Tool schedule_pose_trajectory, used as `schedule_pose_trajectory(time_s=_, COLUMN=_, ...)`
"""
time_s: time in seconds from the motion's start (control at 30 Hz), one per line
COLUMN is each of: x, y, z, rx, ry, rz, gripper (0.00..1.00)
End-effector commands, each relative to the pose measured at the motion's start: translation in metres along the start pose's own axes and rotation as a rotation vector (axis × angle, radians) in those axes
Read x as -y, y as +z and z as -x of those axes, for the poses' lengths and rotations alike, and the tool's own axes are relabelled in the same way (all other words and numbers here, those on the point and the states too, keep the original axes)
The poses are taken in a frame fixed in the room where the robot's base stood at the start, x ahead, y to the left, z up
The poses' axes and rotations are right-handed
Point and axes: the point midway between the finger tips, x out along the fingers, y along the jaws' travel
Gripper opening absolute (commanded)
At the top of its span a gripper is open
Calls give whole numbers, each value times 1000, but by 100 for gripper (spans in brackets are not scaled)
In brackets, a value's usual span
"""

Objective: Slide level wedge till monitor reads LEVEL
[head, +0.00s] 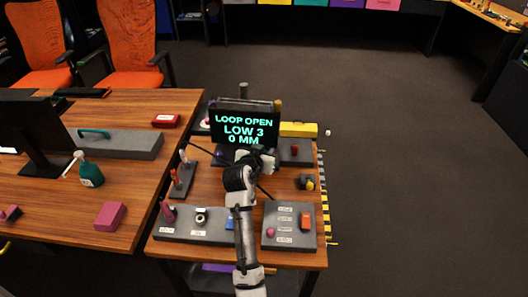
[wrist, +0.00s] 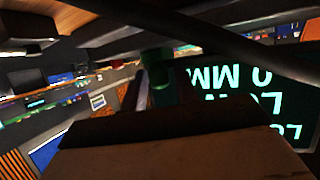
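The monitor (head: 243,112) stands at the back of the wooden panel table. Its green text reads LOOP OPEN, LOW 3, 0 MM. The monitor also shows upside down at the right of the wrist view (wrist: 285,108). My gripper (head: 264,160) is just in front of and below the monitor, over the middle of the panel. Its fingers are too small and dark to tell open from shut, and the wrist view is filled by dark, close shapes. I cannot pick out the level wedge for certain; my arm and the monitor hide part of the panel.
A yellow block (head: 298,129) lies right of the monitor. A grey box with a red knob (head: 295,149) is below it. Grey control boxes (head: 289,240) line the front edge. A desk (head: 130,185) with a green spray bottle (head: 90,170) stands left. Open floor lies right.

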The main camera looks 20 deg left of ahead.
Motion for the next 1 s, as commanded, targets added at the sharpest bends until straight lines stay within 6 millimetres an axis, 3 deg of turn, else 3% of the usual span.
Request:
schedule_pose_trajectory(time_s=0.03, x=0, y=0, z=0, rx=0, ry=0, rz=0, gripper=23)
schedule_pose_trajectory(time_s=0.2, x=0, y=0, z=0, rx=0, ry=0, rz=0, gripper=0)
schedule_pose_trajectory(time_s=0.47, x=2, y=0, z=0, rx=0, ry=-1, rz=1, gripper=0)
schedule_pose_trajectory(time_s=0.7, x=29, y=4, z=7, rx=-1, ry=-2, rz=1, gripper=0)
schedule_pose_trajectory(time_s=0.97, x=29, y=3, z=8, rx=0, ry=0, rz=1, gripper=0)
schedule_pose_trajectory(time_s=1.0, x=29, y=3, z=8, rx=0, ry=0, rz=1, gripper=24)
